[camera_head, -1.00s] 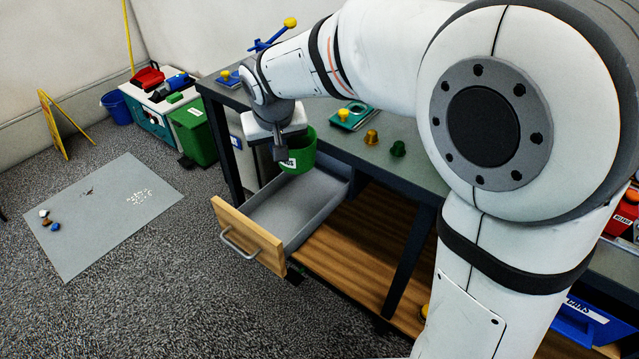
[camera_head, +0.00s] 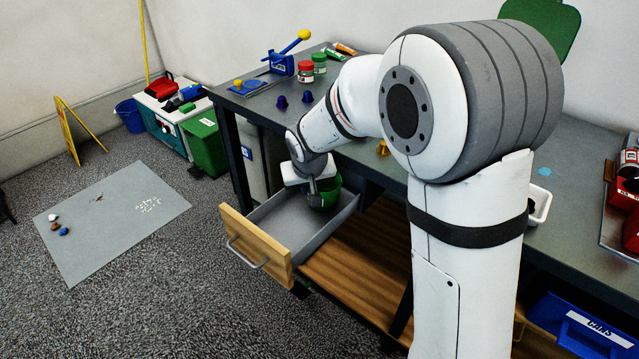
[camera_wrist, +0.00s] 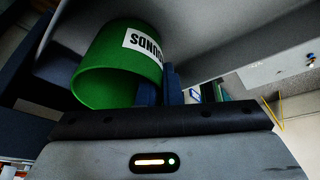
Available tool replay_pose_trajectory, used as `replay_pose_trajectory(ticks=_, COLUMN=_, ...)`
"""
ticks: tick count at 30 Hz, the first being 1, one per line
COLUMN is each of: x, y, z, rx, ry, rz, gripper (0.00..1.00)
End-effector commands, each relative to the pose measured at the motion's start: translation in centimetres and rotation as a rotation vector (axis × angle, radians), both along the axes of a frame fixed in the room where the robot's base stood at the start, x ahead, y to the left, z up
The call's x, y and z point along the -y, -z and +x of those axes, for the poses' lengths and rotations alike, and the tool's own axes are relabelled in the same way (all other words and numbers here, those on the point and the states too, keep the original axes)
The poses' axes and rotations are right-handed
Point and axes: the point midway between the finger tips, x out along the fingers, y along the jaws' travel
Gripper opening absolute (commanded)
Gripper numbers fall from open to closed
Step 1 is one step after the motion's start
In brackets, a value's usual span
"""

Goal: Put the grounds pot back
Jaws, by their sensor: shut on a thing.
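The green grounds pot (camera_head: 327,190) is in my gripper (camera_head: 316,197), at the back part of the open drawer (camera_head: 292,222). In the wrist view the pot (camera_wrist: 112,72) shows a white label reading "GROUNDS", and the fingers of my gripper (camera_wrist: 160,92) are shut on its wall. The pot is low, between the drawer's sides. I cannot tell whether its base touches the drawer floor. My wrist hides part of the pot in the head view.
The drawer's wooden front (camera_head: 256,247) sticks out from under the workbench (camera_head: 262,108). On the bench are a blue press with a yellow knob (camera_head: 284,62), two jars (camera_head: 312,66) and small dark blue cups (camera_head: 282,102). A green bin (camera_head: 205,142) stands left.

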Motion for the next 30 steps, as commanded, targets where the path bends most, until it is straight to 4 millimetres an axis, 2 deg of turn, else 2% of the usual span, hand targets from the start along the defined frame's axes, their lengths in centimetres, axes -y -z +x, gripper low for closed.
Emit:
replay_pose_trajectory(ticks=1, x=0.7, y=0.0, z=0.8, rx=0.0, ry=0.004, rz=0.0, gripper=0.0)
replay_pose_trajectory(ticks=5, x=1.5, y=0.7, z=1.8, rx=-0.001, ry=0.003, rz=0.0, gripper=0.0)
replay_pose_trajectory(ticks=12, x=1.6, y=0.8, z=2.0, rx=-0.001, ry=0.0, rz=0.0, gripper=0.0)
replay_pose_trajectory(ticks=13, x=1.6, y=0.9, z=2.0, rx=-0.001, ry=0.0, rz=0.0, gripper=0.07)
replay_pose_trajectory(ticks=21, x=1.6, y=0.8, z=2.0, rx=-0.001, ry=0.0, rz=0.0, gripper=0.28)
replay_pose_trajectory(ticks=30, x=1.6, y=1.4, z=2.0, rx=-0.001, ry=0.0, rz=0.0, gripper=0.28)
